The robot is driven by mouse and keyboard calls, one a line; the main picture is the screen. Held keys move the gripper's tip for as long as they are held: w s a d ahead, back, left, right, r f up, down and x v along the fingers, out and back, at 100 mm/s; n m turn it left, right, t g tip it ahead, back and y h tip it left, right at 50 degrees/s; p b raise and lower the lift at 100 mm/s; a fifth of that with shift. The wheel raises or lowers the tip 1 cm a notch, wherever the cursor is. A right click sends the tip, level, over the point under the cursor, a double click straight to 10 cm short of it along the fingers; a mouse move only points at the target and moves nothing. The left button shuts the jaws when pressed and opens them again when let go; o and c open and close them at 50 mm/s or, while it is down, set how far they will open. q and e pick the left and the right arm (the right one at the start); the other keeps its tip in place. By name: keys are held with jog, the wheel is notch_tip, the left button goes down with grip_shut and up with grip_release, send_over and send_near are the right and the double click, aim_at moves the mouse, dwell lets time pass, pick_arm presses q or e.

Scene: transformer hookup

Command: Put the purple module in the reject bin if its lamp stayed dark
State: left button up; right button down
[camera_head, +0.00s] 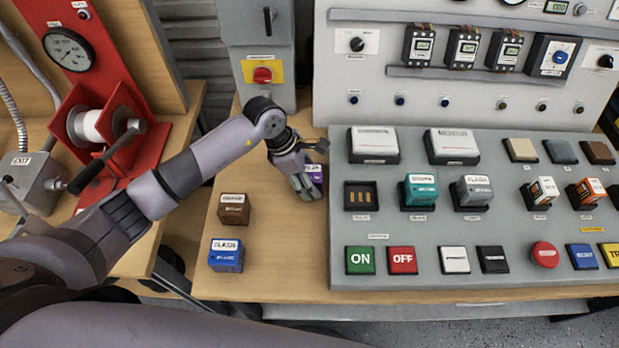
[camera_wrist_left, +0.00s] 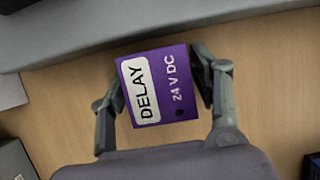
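The purple module (camera_wrist_left: 160,87) has a white DELAY label and "24 V DC" on its top. A small dark round spot, apparently its lamp, shows near one corner. In the head view the purple module (camera_head: 316,173) is mostly hidden behind my left gripper (camera_head: 308,184), over the wooden table just left of the console. In the left wrist view the fingers of my left gripper (camera_wrist_left: 160,85) flank the module closely on two sides and appear shut on it. Whether it touches the table is unclear. My right gripper is out of view. No reject bin can be made out.
An empty socket (camera_head: 361,195) with gold contacts sits on the grey console (camera_head: 430,228), beside a teal module (camera_head: 420,190) and a grey FLASH module (camera_head: 473,191). A brown module (camera_head: 233,209) and a blue FLASH module (camera_head: 227,255) stand on the table (camera_head: 275,265). A red winch stands left.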

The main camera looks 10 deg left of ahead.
pick_arm(q)
jog(key=c, duration=1.1)
jog(key=shift+r, duration=0.15)
